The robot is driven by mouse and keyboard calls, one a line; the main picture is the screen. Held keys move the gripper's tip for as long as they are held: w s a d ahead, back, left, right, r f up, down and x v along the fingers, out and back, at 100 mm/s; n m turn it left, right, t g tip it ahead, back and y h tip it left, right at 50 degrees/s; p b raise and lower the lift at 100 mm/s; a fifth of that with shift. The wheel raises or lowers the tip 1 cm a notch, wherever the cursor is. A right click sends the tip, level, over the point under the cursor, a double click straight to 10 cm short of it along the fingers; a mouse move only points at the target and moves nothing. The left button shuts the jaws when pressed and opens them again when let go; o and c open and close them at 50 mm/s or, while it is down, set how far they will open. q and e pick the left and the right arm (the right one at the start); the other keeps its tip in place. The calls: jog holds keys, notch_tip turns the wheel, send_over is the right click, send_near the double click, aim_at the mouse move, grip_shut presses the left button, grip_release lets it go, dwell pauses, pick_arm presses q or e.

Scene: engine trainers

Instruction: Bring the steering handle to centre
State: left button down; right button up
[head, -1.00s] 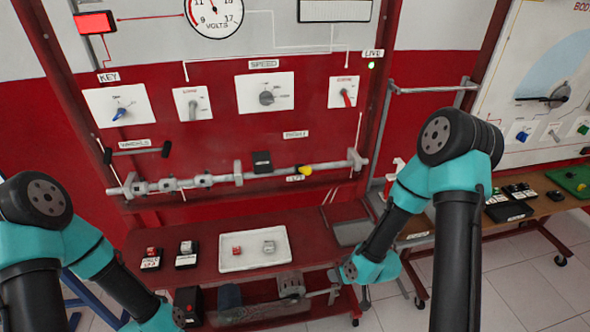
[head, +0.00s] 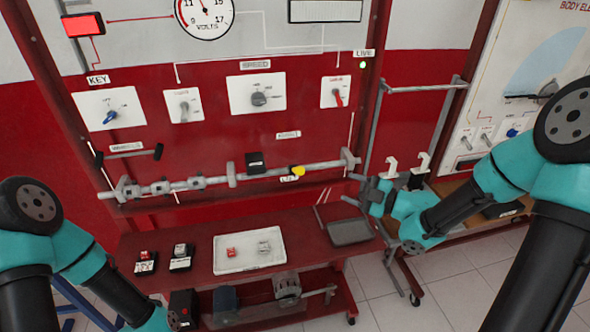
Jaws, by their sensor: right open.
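The steering handle shows as a short lever with a yellow knob (head: 299,171) on the grey horizontal bar (head: 327,166) across the red panel. The knob sits low, close to the lower label, which appears to read LEFT, and below the upper label (head: 288,134), which is too small to read surely. My right gripper (head: 352,189) is open and empty. It points left, to the right of the knob and apart from it, near the bar's right end. My left arm comes in at the lower left; its gripper is not visible.
A white tray (head: 222,265) with small parts and a grey tray (head: 350,238) lie on the red bench below. A black block (head: 254,160) sits on the bar. White hooks (head: 420,161) stand behind my right wrist. The panel between gripper and knob looks clear.

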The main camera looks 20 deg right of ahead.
aim_at(296, 169)
jog(key=shift+w+a, duration=0.1)
jog(key=x, duration=1.7)
jog(key=shift+w+f, duration=0.1)
jog(key=shift+f, duration=0.05)
grip_shut()
